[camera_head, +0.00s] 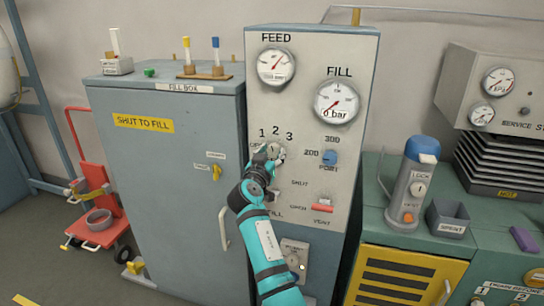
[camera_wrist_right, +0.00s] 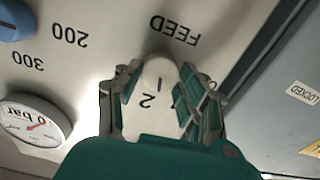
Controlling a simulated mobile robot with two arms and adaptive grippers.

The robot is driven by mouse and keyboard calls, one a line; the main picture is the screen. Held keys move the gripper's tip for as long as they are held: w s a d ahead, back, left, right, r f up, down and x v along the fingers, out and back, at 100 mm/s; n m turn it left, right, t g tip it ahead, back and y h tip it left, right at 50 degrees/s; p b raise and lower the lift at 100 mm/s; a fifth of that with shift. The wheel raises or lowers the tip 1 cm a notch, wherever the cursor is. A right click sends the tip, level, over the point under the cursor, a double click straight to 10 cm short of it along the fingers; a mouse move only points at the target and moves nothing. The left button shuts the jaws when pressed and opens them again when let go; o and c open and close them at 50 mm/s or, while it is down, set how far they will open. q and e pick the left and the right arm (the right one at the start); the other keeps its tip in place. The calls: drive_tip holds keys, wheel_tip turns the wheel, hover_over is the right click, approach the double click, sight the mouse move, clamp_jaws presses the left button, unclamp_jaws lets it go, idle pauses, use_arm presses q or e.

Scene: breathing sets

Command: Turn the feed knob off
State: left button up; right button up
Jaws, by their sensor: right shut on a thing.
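The pale feed knob (camera_wrist_right: 158,70) sits on the white panel (camera_head: 300,45), between the fingers of my right gripper (camera_wrist_right: 160,88) in the right wrist view. The gripper is shut on it. In the head view the right gripper (camera_head: 272,155) is at the panel just below the numbers 1, 2 and 3 and covers most of the knob. The feed gauge (camera_head: 277,66) is above. My left gripper is not in view.
The fill gauge (camera_head: 337,101) and a blue knob (camera_head: 330,158) are right of my gripper. A red lever (camera_head: 322,208) is lower on the panel. A grey fill box cabinet (camera_head: 170,190) stands left, and a green bench (camera_head: 385,235) with a flask stands right.

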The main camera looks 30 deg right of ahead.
drive_tip(key=n, duration=0.2)
drive_tip(key=shift+r+n, duration=0.1)
drive_tip(key=shift+n, duration=0.3)
drive_tip(key=n, duration=0.3)
drive_tip(key=shift+r+n, duration=0.1)
drive_tip(key=shift+n, duration=0.2)
drive_tip(key=n+p, duration=0.1)
drive_tip(key=n, duration=0.2)
drive_tip(key=shift+w+n+p, duration=0.1)
drive_tip(key=shift+n+p, duration=1.4)
drive_tip(key=shift+n, duration=1.2)
drive_tip(key=o, duration=1.2)
drive_tip(key=shift+w+f, duration=0.1)
drive_tip(key=shift+f, duration=0.15)
